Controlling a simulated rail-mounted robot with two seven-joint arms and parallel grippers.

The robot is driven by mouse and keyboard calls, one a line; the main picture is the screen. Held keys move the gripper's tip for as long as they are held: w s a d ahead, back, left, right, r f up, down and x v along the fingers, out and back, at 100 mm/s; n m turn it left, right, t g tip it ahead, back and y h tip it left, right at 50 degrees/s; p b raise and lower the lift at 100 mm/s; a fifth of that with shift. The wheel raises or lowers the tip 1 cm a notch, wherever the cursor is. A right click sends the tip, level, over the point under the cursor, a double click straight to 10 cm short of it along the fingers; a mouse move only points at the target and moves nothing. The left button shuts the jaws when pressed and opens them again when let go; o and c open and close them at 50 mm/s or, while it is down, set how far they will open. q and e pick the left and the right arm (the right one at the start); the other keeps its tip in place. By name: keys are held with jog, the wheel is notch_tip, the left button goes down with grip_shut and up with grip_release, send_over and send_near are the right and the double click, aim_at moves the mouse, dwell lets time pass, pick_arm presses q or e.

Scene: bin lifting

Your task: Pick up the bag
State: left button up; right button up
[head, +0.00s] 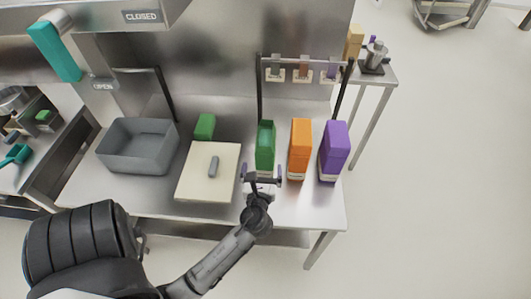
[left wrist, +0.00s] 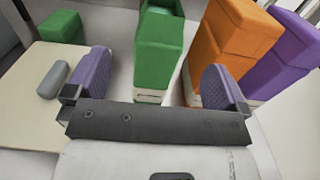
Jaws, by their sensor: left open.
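Three tall bag-like packs stand in a row on the steel table (head: 318,207): a green one (head: 265,145), an orange one (head: 300,147) and a purple one (head: 335,148). My left gripper (head: 262,173) is open, directly in front of the green pack. In the left wrist view, the green pack (left wrist: 160,45) shows beyond and between the purple finger pads, and no grip on it shows. The orange pack (left wrist: 235,45) and purple pack (left wrist: 285,58) are to its right. My right gripper is not in view.
A cream cutting board (head: 195,185) with a grey object (head: 213,166) lies left of the green pack, with a green block (head: 205,126) behind it. A grey bin (head: 140,148) stands further left. A black-posted rack (head: 305,58) rises behind the packs.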

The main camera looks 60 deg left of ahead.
aim_at(265, 150)
pick_arm(q)
jog(key=shift+x, duration=5.3)
jog(key=shift+d, duration=0.1)
jog(key=c, duration=1)
jog(key=shift+r, duration=0.15)
jog(key=shift+c, duration=0.5)
